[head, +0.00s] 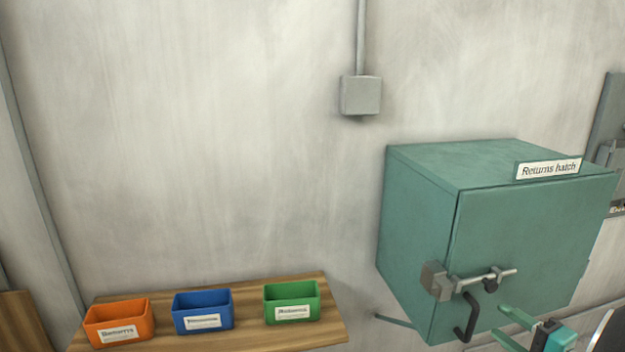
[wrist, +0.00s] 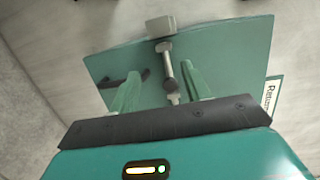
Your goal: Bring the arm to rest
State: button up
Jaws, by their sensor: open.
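My gripper (head: 512,322) is at the lower right of the head view, in front of the lower part of a green wall cabinet (head: 415,225) labelled "Returns hatch". Its two green fingers are spread apart with nothing visibly held. In the wrist view my gripper (wrist: 160,72) points at the cabinet door (wrist: 215,55). The metal bolt (wrist: 169,65) appears between the fingers there, but I cannot tell if they touch it. The bolt also shows in the head view (head: 503,274), with a dark hooked handle (head: 467,320) below it. The door looks shut.
A wooden shelf (head: 240,335) at the lower left holds an orange bin (head: 120,322), a blue bin (head: 203,310) and a green bin (head: 291,302). A grey box (head: 360,95) with a conduit is on the wall. The wall between shelf and cabinet is mostly bare.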

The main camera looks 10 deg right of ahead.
jog(key=a+n+g+y, duration=0.5)
jog(key=a+n+g, duration=0.4)
jog(key=a, duration=1.3)
jog(key=s+a+r+n+g+h, duration=0.2)
jog(key=s+a+n+h, duration=0.4)
jog(key=a+h, duration=0.1)
jog(key=shift+a+r+n+h, duration=0.2)
jog(key=shift+a+n+h, duration=0.1)
jog(key=shift+h, duration=0.6)
